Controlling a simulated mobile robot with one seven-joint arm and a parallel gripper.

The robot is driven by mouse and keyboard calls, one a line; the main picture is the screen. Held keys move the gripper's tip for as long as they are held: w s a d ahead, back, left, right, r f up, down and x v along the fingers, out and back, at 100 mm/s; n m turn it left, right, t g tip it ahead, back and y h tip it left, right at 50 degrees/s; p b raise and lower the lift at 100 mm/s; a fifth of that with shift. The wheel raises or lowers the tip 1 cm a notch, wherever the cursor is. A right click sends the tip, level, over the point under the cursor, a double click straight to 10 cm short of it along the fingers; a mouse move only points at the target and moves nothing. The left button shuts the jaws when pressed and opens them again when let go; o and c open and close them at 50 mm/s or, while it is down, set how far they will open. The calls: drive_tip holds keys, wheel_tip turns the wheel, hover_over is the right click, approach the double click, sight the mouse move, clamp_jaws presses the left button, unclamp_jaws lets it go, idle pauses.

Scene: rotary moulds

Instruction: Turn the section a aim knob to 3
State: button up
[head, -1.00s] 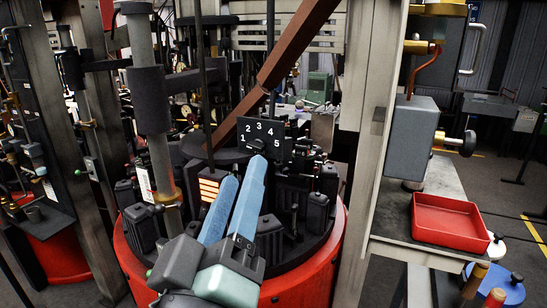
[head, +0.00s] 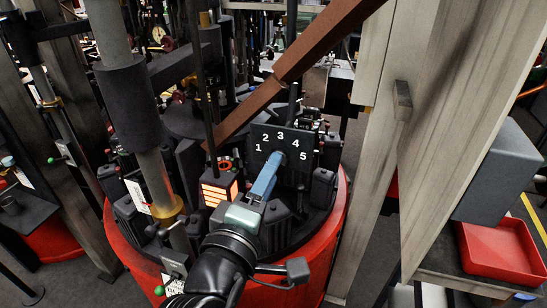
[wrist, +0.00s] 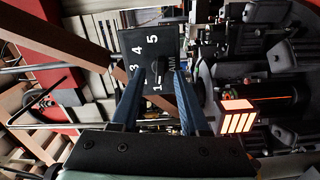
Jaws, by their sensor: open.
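The black aim plate (head: 293,171) carries white numbers 1 to 5 in an arc. It also shows in the wrist view (wrist: 135,45), turned sideways, with 2 hidden behind a finger. The dark knob (wrist: 161,66) sits low on the plate. A small pale mark lies between the knob and 1, but the pointer is hard to read. My gripper (wrist: 160,80) is open, with one blue finger on each side of the knob; I cannot tell whether they touch it. In the head view my gripper (head: 276,158) reaches the plate and hides the knob.
A lit orange-striped box (head: 219,190) stands just left of my fingers. Black blocks crowd the red round base (head: 341,205). A brown slanted beam (head: 310,60) passes above the plate. A pale post (head: 375,180) and red tray (head: 500,252) are at the right.

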drive_tip(key=shift+x, duration=1.1)
drive_tip(key=shift+a, duration=0.1)
clamp_jaws()
